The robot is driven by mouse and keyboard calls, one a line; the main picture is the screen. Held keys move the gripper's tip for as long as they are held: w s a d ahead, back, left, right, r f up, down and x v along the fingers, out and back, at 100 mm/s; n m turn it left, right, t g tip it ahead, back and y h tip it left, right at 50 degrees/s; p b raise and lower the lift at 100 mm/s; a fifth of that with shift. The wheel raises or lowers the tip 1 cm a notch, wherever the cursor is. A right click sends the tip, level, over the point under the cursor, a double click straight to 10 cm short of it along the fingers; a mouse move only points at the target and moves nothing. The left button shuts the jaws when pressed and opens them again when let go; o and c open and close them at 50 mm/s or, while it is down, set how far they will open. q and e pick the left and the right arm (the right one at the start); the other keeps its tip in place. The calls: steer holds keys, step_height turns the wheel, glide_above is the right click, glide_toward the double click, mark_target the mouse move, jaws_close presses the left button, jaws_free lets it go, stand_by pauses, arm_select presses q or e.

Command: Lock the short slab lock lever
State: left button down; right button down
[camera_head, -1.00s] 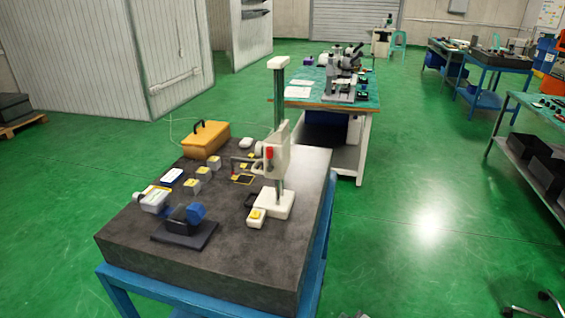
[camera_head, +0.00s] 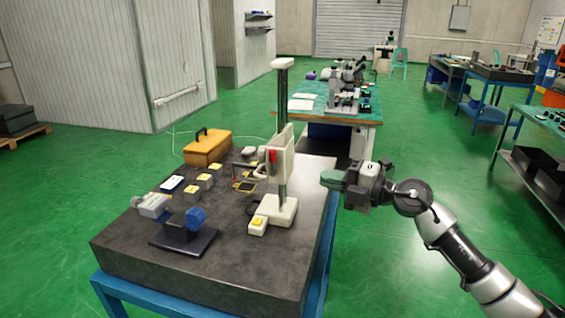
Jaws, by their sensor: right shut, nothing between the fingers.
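A dark granite slab (camera_head: 125,252) on a blue stand fills the near left. On it stands a pale height gauge (camera_head: 282,165) with a tall column and a small red part (camera_head: 271,155) on its carriage. I cannot tell for sure which part is the short lock lever. My right gripper (camera_head: 328,180) is shut and empty, in the air just right of the slab, apart from the gauge. My left gripper is not in view.
A microscope table (camera_head: 300,105) stands behind. Green floor is open at right.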

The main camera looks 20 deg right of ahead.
mark_target(273, 162)
steer(key=w+d+p+x, duration=0.2)
steer(key=p+x, duration=0.1)
steer(key=x, duration=1)
steer(key=shift+p, duration=0.35)
steer(key=shift+r, duration=0.1)
